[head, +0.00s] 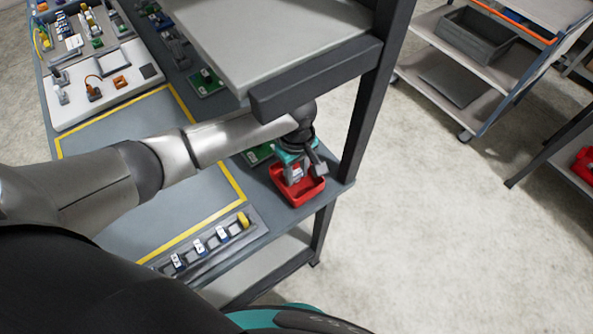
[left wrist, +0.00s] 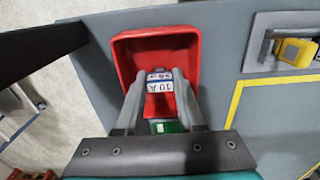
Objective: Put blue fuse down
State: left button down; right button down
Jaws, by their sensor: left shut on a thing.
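A fuse with a white label and blue marking (left wrist: 160,82) is between the two fingers of my left gripper (left wrist: 158,88). The label reads 10 A. In the head view my left gripper (head: 297,172) points down over a red tray (head: 305,193), at the right end of the bench. The red tray (left wrist: 188,42) also surrounds the fuse in the left wrist view. Whether the fuse touches the tray floor cannot be told. My right gripper is not seen.
A dispenser row (head: 212,262) with several white-and-blue fuses and a yellow one (head: 243,220) lies at the bench's front edge. A green board (head: 258,153) lies beside the tray. A shelf (head: 270,45) and its dark post (head: 370,100) stand close to my left arm. The yellow-outlined area is mostly clear.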

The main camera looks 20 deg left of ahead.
aim_at(297, 173)
pick_arm(q)
jog(key=shift+f, duration=0.1)
jog(key=c, duration=0.5)
grip_release()
notch_tip(297, 173, up, 8)
jog(key=shift+f+p, duration=0.15)
jog(key=shift+p, duration=0.45)
